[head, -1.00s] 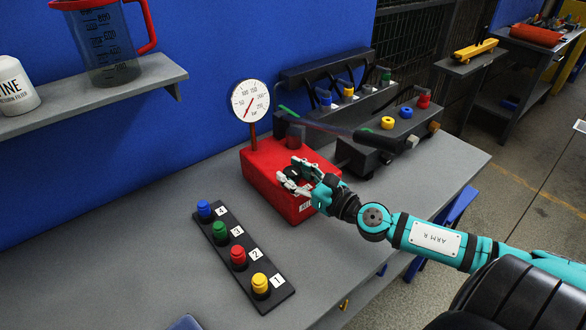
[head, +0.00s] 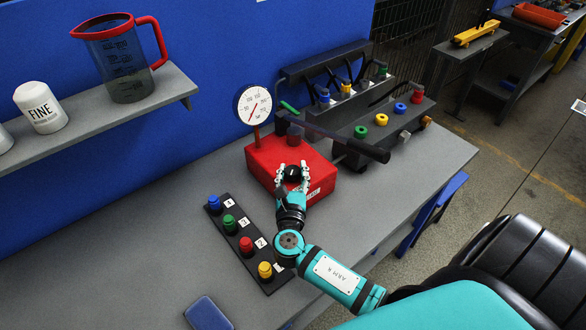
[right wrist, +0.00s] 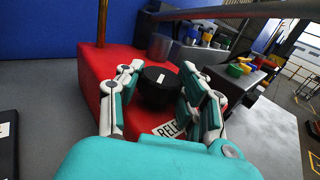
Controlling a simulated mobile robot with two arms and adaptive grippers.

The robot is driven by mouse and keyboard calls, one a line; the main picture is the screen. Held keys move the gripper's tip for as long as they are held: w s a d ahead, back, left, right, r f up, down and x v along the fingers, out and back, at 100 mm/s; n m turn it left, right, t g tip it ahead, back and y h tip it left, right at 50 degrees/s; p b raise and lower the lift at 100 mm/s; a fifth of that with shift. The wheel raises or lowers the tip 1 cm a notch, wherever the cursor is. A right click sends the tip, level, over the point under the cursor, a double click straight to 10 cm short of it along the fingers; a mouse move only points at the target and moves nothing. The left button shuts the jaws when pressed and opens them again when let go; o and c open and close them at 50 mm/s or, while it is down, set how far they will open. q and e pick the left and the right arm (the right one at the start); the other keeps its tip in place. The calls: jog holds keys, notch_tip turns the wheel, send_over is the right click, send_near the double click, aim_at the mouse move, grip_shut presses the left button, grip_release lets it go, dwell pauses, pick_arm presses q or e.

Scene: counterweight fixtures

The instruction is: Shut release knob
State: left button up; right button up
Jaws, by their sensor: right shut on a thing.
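The release knob (right wrist: 159,87) is a round black knob with a white mark, on top of the red pump box (head: 262,158). A partly covered label reading "RELE" lies beside it in the right wrist view. My right gripper (head: 292,172) is at the knob, with its fingers on either side of it and shut on it; it also shows in the right wrist view (right wrist: 157,92). In the head view the knob (head: 292,173) sits between the fingertips. A round pressure gauge (head: 253,104) stands on the box, its needle tilted. My left gripper is not in view.
A long dark pump handle (head: 340,139) reaches right over the box. A black block with coloured caps (head: 375,129) stands behind. A strip of numbered coloured knobs (head: 256,253) lies front left. A shelf (head: 95,112) holds a jug (head: 124,62) and a white bottle (head: 41,108).

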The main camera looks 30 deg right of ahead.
aim_at(292, 171)
jog(key=m+g+h, duration=0.3)
jog(key=g+h, duration=0.1)
jog(key=shift+w+a+m+b, duration=0.1)
jog(key=shift+m+b, duration=0.3)
jog(key=shift+m+g+h+b, duration=0.35)
jog(key=shift+m+g+h, duration=0.4)
jog(key=shift+g, duration=0.5)
jog(key=shift+m+g+h+b, duration=0.3)
jog(key=shift+m+g+h, duration=0.25)
jog(key=shift+m+g, duration=0.55)
jog(key=shift+g, duration=0.35)
jog(key=shift+r, duration=0.1)
jog(key=o, duration=1.2)
notch_tip(292, 171, up, 10)
jog(key=shift+f, duration=0.1)
